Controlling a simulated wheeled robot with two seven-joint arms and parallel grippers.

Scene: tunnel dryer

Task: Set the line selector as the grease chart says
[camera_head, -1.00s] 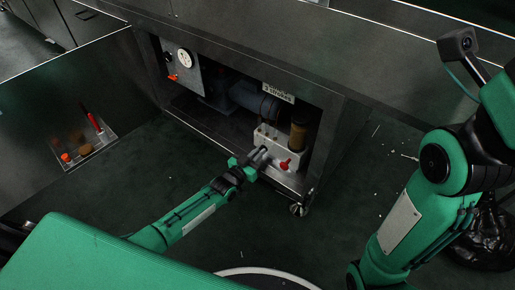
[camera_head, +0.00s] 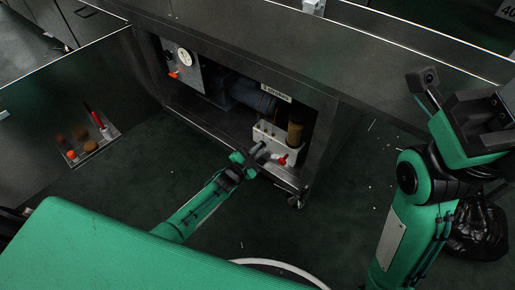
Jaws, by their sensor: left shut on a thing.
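The line selector with a red lever (camera_head: 283,159) is on the front of a white block (camera_head: 291,147) low in the open machine bay. My left gripper (camera_head: 264,154) is at the front of this block, at the lever's left end. It is shut on the lever, though the contact is small and partly hidden by the fingers. The selector's marks cannot be read. My right arm is raised on the right; its gripper is not clearly seen. No readable grease chart shows; a small white label (camera_head: 277,92) is above the block.
A brown cylinder (camera_head: 295,134) stands behind the block. A tray (camera_head: 73,162) holds small items at the left. A black bag (camera_head: 478,232) lies at the right.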

